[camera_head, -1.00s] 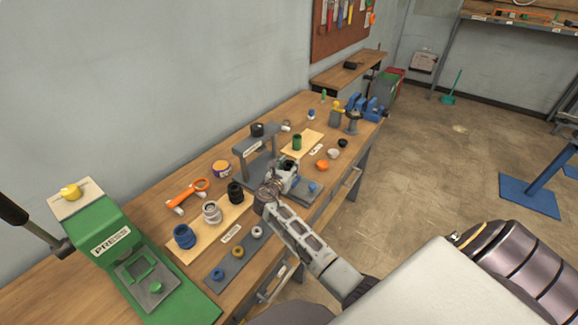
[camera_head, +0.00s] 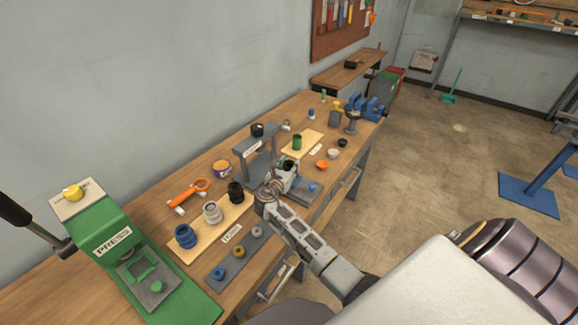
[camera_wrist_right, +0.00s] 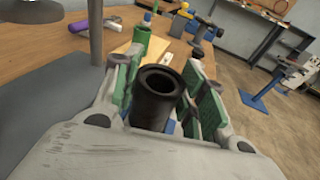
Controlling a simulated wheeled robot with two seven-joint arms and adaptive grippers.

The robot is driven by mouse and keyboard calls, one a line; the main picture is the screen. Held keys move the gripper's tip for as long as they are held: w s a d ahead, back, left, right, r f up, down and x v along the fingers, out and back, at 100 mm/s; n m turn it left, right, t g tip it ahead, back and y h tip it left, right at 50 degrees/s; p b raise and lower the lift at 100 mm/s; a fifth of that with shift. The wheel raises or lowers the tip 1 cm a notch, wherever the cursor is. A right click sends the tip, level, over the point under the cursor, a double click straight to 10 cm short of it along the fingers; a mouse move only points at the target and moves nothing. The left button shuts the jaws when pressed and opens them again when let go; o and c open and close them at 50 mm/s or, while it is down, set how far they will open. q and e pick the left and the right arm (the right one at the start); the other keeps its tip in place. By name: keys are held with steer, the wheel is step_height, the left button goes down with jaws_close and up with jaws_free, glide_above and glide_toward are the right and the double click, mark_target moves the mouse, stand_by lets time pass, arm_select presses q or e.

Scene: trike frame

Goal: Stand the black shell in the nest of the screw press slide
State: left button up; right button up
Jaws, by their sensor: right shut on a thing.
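The black shell (camera_wrist_right: 157,95) is a hollow dark cylinder between the green-padded fingers of my right gripper (camera_wrist_right: 165,92) in the wrist view. Its open end faces the camera. In the head view my right gripper (camera_head: 284,181) is shut on it, and its dark top (camera_head: 290,165) shows above the fingers. The grey screw press (camera_head: 262,148), with a black knob on top, stands just behind the gripper. Its grey slide plate (camera_head: 301,195) reaches out toward the front edge, with a blue part (camera_head: 313,187) on it. The gripper hides the nest, so I cannot tell whether the shell touches it. My left gripper is not in view.
A tan board with blue, silver and black cylinders (camera_head: 236,192) lies left of the press, beside a grey strip of rings (camera_head: 238,251). A green cylinder (camera_head: 297,142) stands on another board behind. The green press (camera_head: 105,235) is far left; a blue vise (camera_head: 368,106) is far right.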

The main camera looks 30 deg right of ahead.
steer(key=shift+f+b, duration=0.4)
steer(key=shift+f, duration=0.5)
stand_by(0.3)
steer(key=o, duration=1.3)
steer(key=shift+s+a, duration=0.1)
steer(key=shift+v, duration=5.85)
steer(key=shift+a, duration=0.1)
